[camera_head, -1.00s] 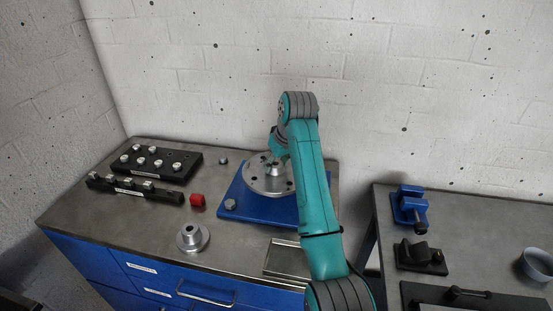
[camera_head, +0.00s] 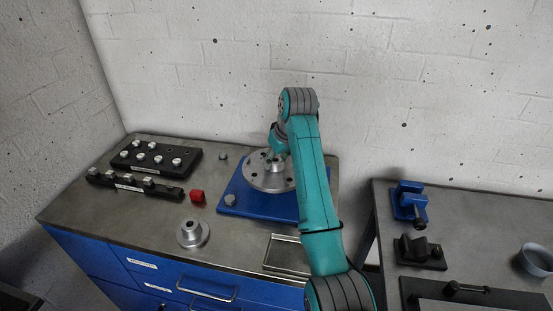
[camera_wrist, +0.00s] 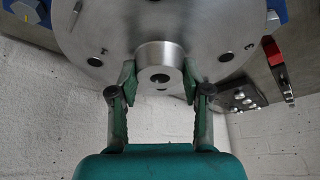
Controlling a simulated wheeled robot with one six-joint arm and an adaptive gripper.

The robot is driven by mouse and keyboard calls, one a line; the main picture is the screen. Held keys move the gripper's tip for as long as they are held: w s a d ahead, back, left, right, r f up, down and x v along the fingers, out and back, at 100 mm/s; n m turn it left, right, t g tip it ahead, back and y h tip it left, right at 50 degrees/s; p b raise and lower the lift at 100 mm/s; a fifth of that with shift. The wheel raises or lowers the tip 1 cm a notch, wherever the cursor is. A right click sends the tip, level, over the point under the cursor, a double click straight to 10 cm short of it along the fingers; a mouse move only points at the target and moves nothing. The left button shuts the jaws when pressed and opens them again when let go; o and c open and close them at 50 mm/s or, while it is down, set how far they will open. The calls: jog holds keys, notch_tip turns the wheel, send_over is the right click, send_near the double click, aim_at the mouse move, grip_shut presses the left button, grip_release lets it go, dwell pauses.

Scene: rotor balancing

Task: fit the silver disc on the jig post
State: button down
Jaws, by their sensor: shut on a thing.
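The silver disc (camera_head: 255,181) is a round flat plate with several small holes and a raised hub in its middle. In the head view it lies over the blue jig plate (camera_head: 247,203), seemingly level. My gripper (camera_head: 274,153) is above it, partly hidden by my arm. In the wrist view my gripper (camera_wrist: 160,82) is shut on the hub of the disc (camera_wrist: 115,30), one finger on each side. The hub's central bore shows. The jig post is hidden under the disc, and I cannot tell whether the disc rests on it or hovers.
A smaller silver flanged hub (camera_head: 192,233) stands on the bench front. An open metal tray (camera_head: 287,255) lies front right. A second bench (camera_head: 470,220) is right.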

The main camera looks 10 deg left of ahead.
aim_at(277, 169)
jog(key=shift+f, duration=1.7)
jog(key=shift+c, duration=2.2)
grip_release()
jog(key=shift+f, duration=0.1)
jog(key=shift+f, duration=0.2)
jog(key=shift+c, duration=0.8)
jog(key=shift+r, duration=0.15)
jog(key=shift+r, duration=3)
